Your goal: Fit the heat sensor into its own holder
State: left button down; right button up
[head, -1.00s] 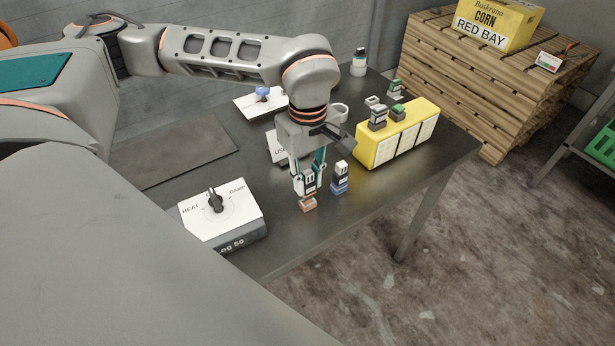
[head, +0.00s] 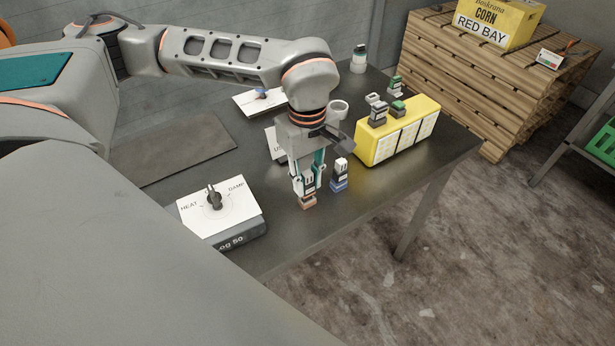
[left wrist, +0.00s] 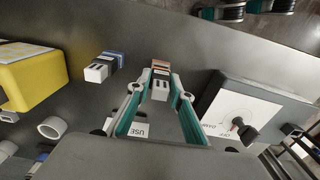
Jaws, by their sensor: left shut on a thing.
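My left gripper (head: 308,184) points down at the table and is shut on a small sensor with a white and dark body and an orange base (head: 308,201). In the left wrist view it sits between the fingertips (left wrist: 160,84). I cannot tell whether its base touches the table. A similar sensor with a blue base (head: 340,177) stands upright just to the right; it also shows in the left wrist view (left wrist: 103,67). No label readable here says which one is the heat sensor. I cannot identify its holder for certain. My right gripper is out of view.
A box with a dial marked HEAT and DAMP (head: 240,198) stands at front left. A yellow block (head: 372,150) with several small items on top is at right. A grey ring-like cup (head: 338,108) and a white plate (head: 246,103) lie behind. The dark mat (head: 165,150) is bare.

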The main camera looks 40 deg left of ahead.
pick_arm(q)
jog(key=shift+f+b, duration=0.3)
jog(key=shift+f, duration=0.5)
jog(key=c, duration=1.7)
grip_release()
notch_tip(320, 180, up, 12)
jog(key=shift+r, duration=0.1)
